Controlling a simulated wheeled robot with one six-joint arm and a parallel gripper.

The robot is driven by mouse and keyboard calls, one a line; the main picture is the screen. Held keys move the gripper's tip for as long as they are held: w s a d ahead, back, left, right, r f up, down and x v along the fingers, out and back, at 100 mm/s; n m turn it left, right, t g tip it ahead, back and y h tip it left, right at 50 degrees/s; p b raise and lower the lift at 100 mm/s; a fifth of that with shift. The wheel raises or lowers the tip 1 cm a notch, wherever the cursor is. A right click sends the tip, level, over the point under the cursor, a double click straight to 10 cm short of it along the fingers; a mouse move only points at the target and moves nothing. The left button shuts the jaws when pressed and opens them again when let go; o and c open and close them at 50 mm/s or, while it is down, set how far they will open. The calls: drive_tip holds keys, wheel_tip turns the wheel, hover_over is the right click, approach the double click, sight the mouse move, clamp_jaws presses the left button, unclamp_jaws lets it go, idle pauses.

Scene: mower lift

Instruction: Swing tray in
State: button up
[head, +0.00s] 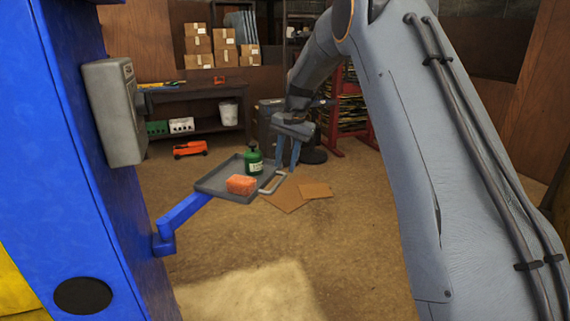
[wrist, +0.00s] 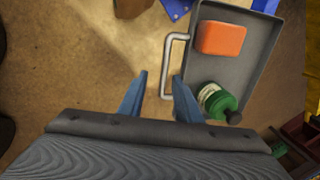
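The grey tray (head: 217,176) sits on a blue swing arm (head: 184,214) that reaches out from the blue lift post (head: 85,160). A metal loop handle (head: 272,184) sticks out from the tray's side. An orange sponge-like block (head: 241,184) and a green bottle (head: 254,160) rest on the tray. My gripper (head: 288,166) is by the handle end. In the wrist view my gripper (wrist: 158,85) is open, its blue fingers apart. The handle (wrist: 172,62) lies close to the right finger, its lower end near or between the fingertips. I cannot tell whether they touch.
A grey control box (head: 115,110) is fixed to the post. A dark workbench (head: 195,95) with a white bucket (head: 228,113) stands at the back, and an orange jack (head: 190,148) lies before it. Cardboard pieces (head: 290,195) lie on the floor. The front floor is clear.

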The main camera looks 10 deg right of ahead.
drive_tip(key=shift+s+d+r+p, duration=0.15)
drive_tip(key=shift+r+p, duration=0.35)
drive_tip(key=shift+r, duration=0.55)
drive_tip(key=shift+c, duration=0.4)
